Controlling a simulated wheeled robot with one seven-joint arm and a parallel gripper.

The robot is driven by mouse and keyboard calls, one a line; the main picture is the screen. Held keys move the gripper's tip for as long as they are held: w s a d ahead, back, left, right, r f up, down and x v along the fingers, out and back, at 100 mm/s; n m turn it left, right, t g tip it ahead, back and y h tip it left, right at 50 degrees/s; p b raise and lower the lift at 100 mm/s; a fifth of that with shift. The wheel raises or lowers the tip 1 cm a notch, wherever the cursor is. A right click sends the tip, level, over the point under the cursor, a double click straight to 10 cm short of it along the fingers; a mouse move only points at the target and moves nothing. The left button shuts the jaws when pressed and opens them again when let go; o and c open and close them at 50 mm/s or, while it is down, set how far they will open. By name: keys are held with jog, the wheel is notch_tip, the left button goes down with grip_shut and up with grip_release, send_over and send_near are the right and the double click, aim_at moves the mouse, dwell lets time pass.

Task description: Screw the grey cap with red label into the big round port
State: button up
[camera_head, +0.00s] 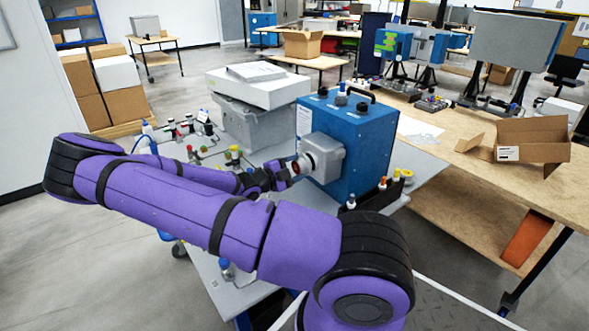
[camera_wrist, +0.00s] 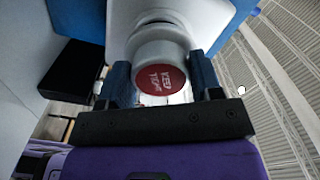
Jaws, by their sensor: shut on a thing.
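The grey cap with the red label (camera_wrist: 162,79) is between the two fingers of my gripper (camera_wrist: 160,90) in the wrist view. My gripper is shut on it, and the red label faces the wrist camera. The cap's far end is up against the light grey housing around the port; how deep it sits cannot be seen. In the head view the blue analyser box (camera_head: 368,145) stands on the table with a grey housing (camera_head: 323,157) on its left face. My gripper (camera_head: 290,168) is at that housing, and the port itself is hidden.
Small capped parts (camera_head: 233,153) stand to the left of the analyser, and several coloured ones (camera_head: 396,175) stand to its right. A grey case with a white box (camera_head: 258,85) on top is behind. A wooden bench (camera_head: 470,185) with an open carton (camera_head: 533,140) is at right.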

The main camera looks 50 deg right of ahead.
jog(key=shift+s+d, duration=0.15)
jog(key=shift+d, duration=0.5)
dwell(1.1)
jog(key=shift+o, duration=0.9)
jog(key=shift+c, duration=0.9)
jog(key=m, duration=1.1)
jog(key=shift+s+m, duration=0.2)
jog(key=shift+m, duration=0.1)
jog(key=m, duration=0.5)
jog(key=shift+r+m, duration=0.15)
jog(key=shift+m, duration=0.25)
jog(key=m, duration=0.6)
jog(key=shift+r+m, duration=0.15)
jog(key=shift+m, duration=0.15)
